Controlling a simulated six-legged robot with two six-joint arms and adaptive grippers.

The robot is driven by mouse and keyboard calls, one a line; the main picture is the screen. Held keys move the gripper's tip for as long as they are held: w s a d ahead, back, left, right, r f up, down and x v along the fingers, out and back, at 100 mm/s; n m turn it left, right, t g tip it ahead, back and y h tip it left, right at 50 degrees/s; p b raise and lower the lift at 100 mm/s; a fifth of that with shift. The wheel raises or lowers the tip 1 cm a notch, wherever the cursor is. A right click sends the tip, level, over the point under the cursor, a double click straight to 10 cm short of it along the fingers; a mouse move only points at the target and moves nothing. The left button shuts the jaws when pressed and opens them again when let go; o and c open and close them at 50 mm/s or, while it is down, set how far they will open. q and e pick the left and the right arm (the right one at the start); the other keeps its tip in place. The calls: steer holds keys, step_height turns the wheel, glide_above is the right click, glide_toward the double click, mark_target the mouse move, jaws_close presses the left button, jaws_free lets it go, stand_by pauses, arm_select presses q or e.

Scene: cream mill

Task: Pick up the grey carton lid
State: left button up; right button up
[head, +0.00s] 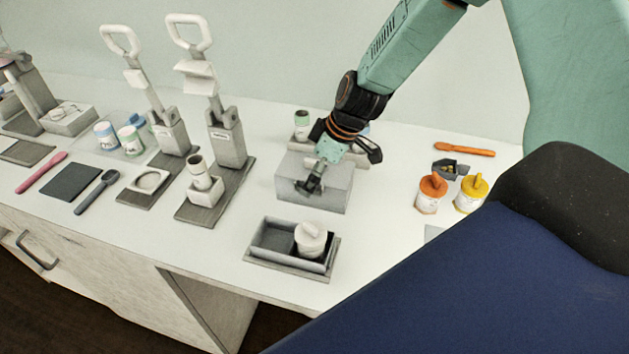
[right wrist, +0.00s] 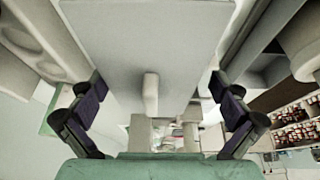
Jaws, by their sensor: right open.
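The grey carton lid (head: 325,172) sits on top of the grey carton (head: 312,194) in the middle of the table. In the right wrist view the lid (right wrist: 150,40) is a flat grey plate with a small upright handle (right wrist: 151,92) in its middle. My right gripper (head: 314,184) is over the lid. In the right wrist view my right gripper (right wrist: 158,88) is open, with one finger on each side of the handle and apart from it. Part of the lid is hidden behind the gripper in the head view. My left gripper is not in view.
A grey tray (head: 268,250) with a white lidded jar (head: 311,240) stands in front of the carton. Two lever presses (head: 226,140) stand to the left. Orange (head: 431,194) and yellow (head: 470,194) lidded jars and an orange spatula (head: 464,149) lie to the right.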

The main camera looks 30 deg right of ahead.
steer(key=shift+s+r, duration=0.1)
steer(key=shift+c, duration=0.3)
steer(key=c, duration=0.7)
